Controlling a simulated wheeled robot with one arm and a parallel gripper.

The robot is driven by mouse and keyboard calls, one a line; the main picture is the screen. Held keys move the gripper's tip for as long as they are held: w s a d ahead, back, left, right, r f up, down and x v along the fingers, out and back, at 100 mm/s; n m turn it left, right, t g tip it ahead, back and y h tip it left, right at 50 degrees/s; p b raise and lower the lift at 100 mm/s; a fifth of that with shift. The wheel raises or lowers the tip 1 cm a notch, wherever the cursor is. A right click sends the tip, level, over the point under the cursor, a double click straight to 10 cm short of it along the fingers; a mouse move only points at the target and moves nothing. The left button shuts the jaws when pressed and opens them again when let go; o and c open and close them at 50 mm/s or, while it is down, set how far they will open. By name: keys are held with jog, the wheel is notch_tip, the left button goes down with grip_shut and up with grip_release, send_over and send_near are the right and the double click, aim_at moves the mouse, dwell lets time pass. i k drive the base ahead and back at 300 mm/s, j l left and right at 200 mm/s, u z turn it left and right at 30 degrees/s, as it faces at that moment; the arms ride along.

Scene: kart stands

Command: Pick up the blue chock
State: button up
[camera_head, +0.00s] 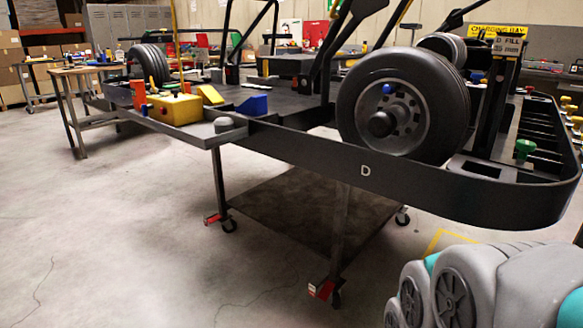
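The blue chock (253,105) is a small wedge on the dark flat side shelf (208,131) of the kart stand, left of the big black wheel. It stands close to the shelf's right end, behind a grey round knob (223,124). Nothing touches it from above. A yellow wedge (210,95) sits to its left, a little farther back. My gripper is not in view. Grey and teal parts of my own arm show at the lower right, well apart from the chock.
A yellow box (175,109) and an orange piece (138,95) share the shelf. A wooden table (75,72) is at the left. The floor at front left is clear.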

aim_at(256, 106)
jog(key=i+j+z, duration=0.1)
jog(key=z, duration=0.4)
jog(key=j+z, duration=0.2)
jog(key=z, duration=0.3)
jog(key=j+z, duration=0.25)
jog(key=j, duration=0.35)
jog(key=j+z, duration=0.2)
jog(key=j, duration=0.45)
jog(key=j+z, duration=0.25)
jog(key=j, duration=0.35)
jog(key=k+j+z, duration=0.25)
jog(key=j, duration=0.35)
jog(key=i, duration=0.05)
